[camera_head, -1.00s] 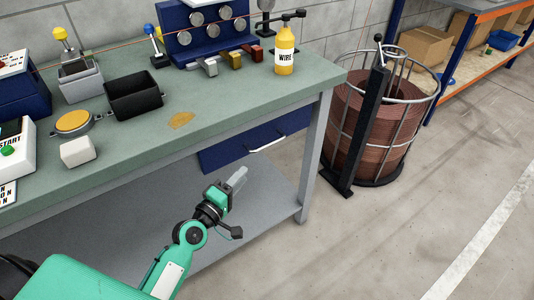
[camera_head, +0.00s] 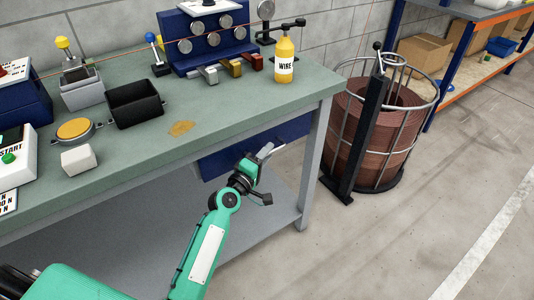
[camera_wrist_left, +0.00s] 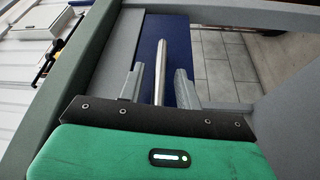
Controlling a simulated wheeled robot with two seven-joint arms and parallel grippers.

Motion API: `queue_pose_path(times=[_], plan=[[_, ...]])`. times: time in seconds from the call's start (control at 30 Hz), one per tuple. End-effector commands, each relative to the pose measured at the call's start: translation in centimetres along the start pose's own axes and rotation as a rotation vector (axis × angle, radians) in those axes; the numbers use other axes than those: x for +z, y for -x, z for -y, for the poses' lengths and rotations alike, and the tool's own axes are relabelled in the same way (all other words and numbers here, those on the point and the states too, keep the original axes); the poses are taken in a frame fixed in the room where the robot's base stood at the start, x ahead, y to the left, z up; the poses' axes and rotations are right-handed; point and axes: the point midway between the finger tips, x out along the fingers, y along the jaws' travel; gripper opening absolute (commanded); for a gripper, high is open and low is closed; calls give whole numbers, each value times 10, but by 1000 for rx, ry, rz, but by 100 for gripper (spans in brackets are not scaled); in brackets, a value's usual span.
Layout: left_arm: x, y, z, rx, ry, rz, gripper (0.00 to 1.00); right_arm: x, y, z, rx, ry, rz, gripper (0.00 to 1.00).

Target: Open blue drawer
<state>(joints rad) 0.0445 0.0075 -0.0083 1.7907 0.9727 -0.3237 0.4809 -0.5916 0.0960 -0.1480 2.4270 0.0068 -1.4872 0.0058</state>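The blue drawer (camera_head: 218,164) hangs under the right part of the green workbench top and looks closed. In the head view my left gripper (camera_head: 266,154) is in front of it and hides most of its handle. The left wrist view shows the drawer's blue front (camera_wrist_left: 153,32) and its pale bar handle (camera_wrist_left: 160,72). The two fingers of my left gripper (camera_wrist_left: 158,86) stand apart, one on each side of the bar, with a gap visible on both sides. My right gripper is not in view.
A grey leg (camera_head: 312,165) stands right of the drawer. A caged copper spool (camera_head: 365,130) stands farther right. Floor in front is clear.

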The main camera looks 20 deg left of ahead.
Motion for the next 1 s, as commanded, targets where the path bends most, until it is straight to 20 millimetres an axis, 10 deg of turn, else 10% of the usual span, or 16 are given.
queue_pose_path(times=[0.4,0.6,1.0], plan=[[0,-7,0,0,0,0,34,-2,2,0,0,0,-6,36],[0,-7,0,0,0,0,0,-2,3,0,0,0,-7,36],[2,-6,0,-2,0,2,0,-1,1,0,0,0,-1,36]])
